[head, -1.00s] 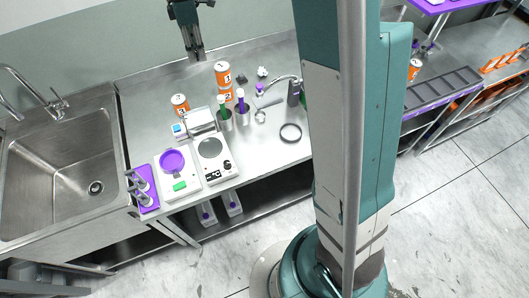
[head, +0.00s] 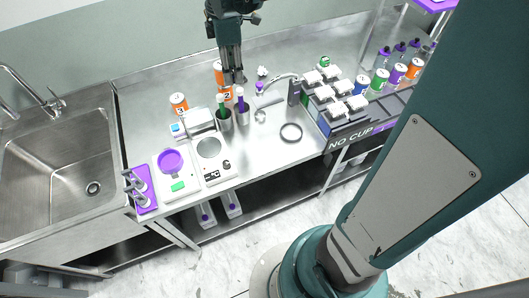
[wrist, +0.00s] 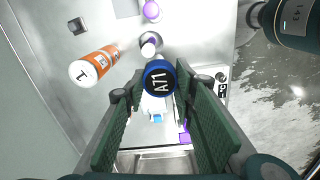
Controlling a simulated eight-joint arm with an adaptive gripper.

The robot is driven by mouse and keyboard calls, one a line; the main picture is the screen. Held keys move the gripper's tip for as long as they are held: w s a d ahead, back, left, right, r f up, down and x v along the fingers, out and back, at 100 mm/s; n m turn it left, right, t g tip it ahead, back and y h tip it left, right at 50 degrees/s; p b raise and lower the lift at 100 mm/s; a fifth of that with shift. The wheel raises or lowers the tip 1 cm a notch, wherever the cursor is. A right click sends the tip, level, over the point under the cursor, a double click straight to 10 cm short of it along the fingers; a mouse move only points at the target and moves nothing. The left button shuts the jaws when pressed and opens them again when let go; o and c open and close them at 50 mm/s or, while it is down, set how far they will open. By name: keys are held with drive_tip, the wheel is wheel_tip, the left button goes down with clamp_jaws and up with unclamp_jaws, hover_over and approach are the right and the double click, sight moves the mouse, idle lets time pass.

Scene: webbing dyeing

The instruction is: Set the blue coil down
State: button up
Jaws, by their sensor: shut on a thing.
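My gripper (head: 233,78) points down above the back middle of the steel table, in front of an orange can. In the wrist view my gripper (wrist: 160,80) has its fingertips closed on the blue coil (wrist: 160,66), a round piece with a blue rim and a dark face with white characters. The coil is held clear of the bench top in that view. In the head view I cannot make the coil out at the fingertips.
A scale with a purple dish (head: 171,161), a round-topped device (head: 209,148) and a dark ring (head: 291,132) lie nearer the front. A rack (head: 345,126) stands right.

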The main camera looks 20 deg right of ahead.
drive_tip(key=s+d+f+b, duration=0.1)
drive_tip(key=s+d, duration=0.1)
drive_tip(key=s, duration=0.5)
drive_tip(key=s+d+f, duration=0.2)
drive_tip(key=s, duration=0.5)
hover_over(263, 152)
wheel_tip(263, 152, down, 11)
drive_tip(key=shift+d+f+b, duration=0.1)
drive_tip(key=shift+f+b, duration=0.15)
drive_tip(key=shift+b, duration=0.05)
idle(0.3)
drive_tip(key=shift+f+b, duration=0.55)
drive_tip(key=shift+f, duration=2.4)
drive_tip(key=shift+f, duration=0.1)
drive_tip(key=shift+f+b, duration=0.45)
drive_tip(key=shift+f, duration=1.5)
drive_tip(key=shift+f, duration=0.25)
